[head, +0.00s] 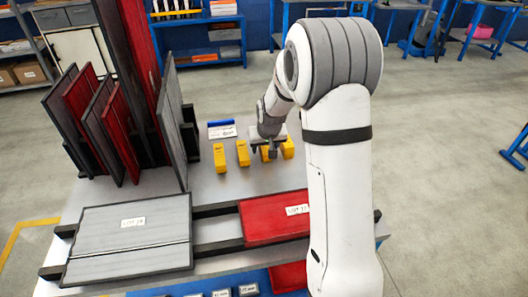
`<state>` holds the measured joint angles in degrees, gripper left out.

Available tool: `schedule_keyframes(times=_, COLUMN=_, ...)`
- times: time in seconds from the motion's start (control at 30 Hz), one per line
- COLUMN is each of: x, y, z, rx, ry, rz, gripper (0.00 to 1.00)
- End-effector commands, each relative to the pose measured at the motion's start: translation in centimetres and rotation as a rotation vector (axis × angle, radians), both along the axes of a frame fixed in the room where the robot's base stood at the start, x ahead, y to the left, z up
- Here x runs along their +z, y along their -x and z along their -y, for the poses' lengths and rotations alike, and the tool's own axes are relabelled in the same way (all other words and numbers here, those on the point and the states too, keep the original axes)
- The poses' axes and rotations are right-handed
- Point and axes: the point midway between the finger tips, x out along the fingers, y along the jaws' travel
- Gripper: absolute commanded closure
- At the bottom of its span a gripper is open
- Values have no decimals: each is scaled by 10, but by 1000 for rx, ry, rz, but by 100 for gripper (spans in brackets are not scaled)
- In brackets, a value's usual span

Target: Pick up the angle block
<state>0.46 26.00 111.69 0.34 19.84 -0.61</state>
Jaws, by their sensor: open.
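Several small yellow blocks stand in a row on the grey table: a left one (219,157), one beside it (242,152), one under my gripper (265,154), and one at the right (288,149). Which of them is the angle block, I cannot tell at this size. My gripper (264,150) is open, pointing down over the row, close to the third block from the left. Its fingers partly hide that block. Whether they touch it cannot be told.
Upright grey and red panels (105,115) stand in a rack at left. A grey panel (130,240) labelled LOT 28 and a red panel (272,217) lie on dark rails in front. A blue-edged card (221,131) lies behind the blocks. Small labelled blocks (248,290) line the front edge.

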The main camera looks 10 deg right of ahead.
Motion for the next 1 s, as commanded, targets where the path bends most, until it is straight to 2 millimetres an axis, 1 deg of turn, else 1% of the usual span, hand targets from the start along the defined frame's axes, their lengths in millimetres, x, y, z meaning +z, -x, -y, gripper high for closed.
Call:
schedule_keyframes(times=0.1, x=-5, y=-2, z=0, rx=0, ry=0, rz=1, gripper=45)
schedule_keyframes(times=1.0, x=-9, y=-2, z=-1, rx=2, ry=0, rz=1, gripper=45)
